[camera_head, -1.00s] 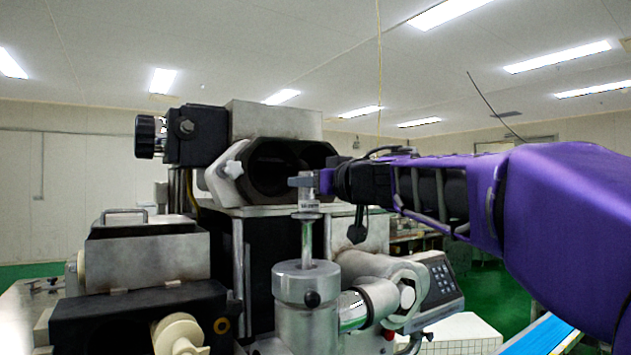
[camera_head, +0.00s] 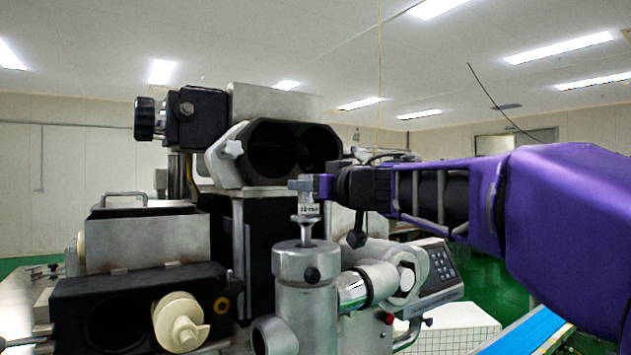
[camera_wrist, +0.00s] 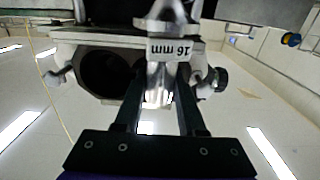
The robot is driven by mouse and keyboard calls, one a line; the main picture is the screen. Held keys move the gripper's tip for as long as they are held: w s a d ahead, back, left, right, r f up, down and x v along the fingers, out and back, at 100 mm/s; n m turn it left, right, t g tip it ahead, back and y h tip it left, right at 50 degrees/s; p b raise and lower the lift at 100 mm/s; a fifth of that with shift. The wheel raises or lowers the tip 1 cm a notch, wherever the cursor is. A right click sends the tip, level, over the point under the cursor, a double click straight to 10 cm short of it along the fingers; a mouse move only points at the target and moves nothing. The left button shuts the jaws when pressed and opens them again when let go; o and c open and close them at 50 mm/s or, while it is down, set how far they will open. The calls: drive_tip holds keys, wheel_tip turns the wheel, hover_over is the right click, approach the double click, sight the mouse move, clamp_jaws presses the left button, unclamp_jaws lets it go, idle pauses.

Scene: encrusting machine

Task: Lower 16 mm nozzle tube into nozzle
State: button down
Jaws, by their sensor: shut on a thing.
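The 16 mm nozzle tube (camera_head: 309,208) is a clear or pale metal tube with a white "16 mm" label, upright in the head view. My gripper (camera_head: 312,184) is shut on its top end from the right. The tube's narrow stem goes down to the top opening of the round grey metal nozzle (camera_head: 306,266); its lower end is hidden there. A short length of stem shows above the nozzle's rim. In the wrist view, the tube's label (camera_wrist: 171,50) shows upside down between my two dark fingers (camera_wrist: 160,85).
The machine's black twin-opening housing (camera_head: 275,150) stands just behind the tube. A metal box (camera_head: 150,238) and a cream knob (camera_head: 180,322) are at left. A keypad panel (camera_head: 437,268) and blue conveyor (camera_head: 545,338) are at right.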

sight(312, 210)
drive_tip(key=shift+f+b, duration=1.2)
drive_tip(key=shift+f, duration=1.05)
drive_tip(key=shift+c, duration=2.1)
unclamp_jaws()
drive_tip(key=shift+o, duration=0.3)
drive_tip(key=shift+o, duration=0.8)
